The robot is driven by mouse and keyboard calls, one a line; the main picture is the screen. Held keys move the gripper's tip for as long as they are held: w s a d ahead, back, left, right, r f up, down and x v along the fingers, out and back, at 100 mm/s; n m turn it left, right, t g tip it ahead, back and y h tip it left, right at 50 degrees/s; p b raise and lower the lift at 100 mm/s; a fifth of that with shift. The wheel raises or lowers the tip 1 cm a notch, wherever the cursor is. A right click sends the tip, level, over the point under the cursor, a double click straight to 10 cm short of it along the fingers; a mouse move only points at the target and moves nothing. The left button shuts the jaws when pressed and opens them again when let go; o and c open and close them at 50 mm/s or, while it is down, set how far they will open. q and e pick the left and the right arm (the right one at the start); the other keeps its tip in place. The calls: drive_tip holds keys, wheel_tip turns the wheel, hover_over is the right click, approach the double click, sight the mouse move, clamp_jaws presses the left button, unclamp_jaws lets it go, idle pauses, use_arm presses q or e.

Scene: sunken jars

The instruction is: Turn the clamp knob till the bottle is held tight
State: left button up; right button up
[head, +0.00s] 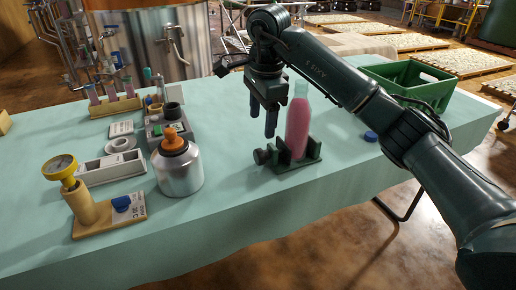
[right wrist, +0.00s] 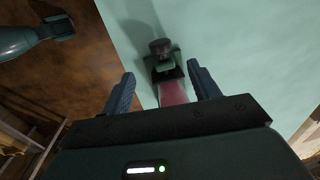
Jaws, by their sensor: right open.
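A pink bottle (head: 298,125) stands upright in a dark green clamp (head: 300,162) on the table. The clamp's dark knob (head: 262,156) sticks out at its left end. My right gripper (head: 263,125) is open and empty, fingers pointing down, above and just left of the bottle, higher than the knob. In the right wrist view the knob (right wrist: 158,46), the clamp (right wrist: 167,70) and part of the bottle (right wrist: 173,93) show between and beyond the open fingers. Whether the clamp grips the bottle tightly cannot be told.
A silver bottle with an orange top (head: 177,165) stands left of the clamp. A gauge on a wooden stand (head: 70,190) is at the front left. A blue cap (head: 370,136) lies right of the clamp. A green crate (head: 410,80) stands behind my right arm. The front middle table is clear.

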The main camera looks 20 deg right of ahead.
sight(260, 151)
drive_tip(key=f, duration=0.3)
drive_tip(key=f+b, duration=0.1)
drive_tip(key=f, duration=0.3)
drive_tip(key=w+f, duration=0.1)
drive_tip(key=f, duration=0.2)
drive_tip(key=shift+w+f+b, duration=0.1)
drive_tip(key=shift+f+b, duration=0.2)
drive_tip(key=shift+f, duration=0.05)
use_arm(q)
drive_tip(key=shift+w+d+f+m, duration=0.1)
drive_tip(key=shift+d+f+m, duration=0.1)
drive_tip(key=shift+f, duration=0.35)
drive_tip(key=shift+w+d+f+m, duration=0.1)
drive_tip(key=shift+d+f+m, duration=0.1)
drive_tip(key=shift+f, duration=0.35)
use_arm(e)
drive_tip(key=shift+c, duration=0.4)
drive_tip(key=c, duration=0.5)
use_arm(q)
drive_tip(key=shift+w, duration=0.1)
use_arm(e)
drive_tip(key=c, duration=0.4)
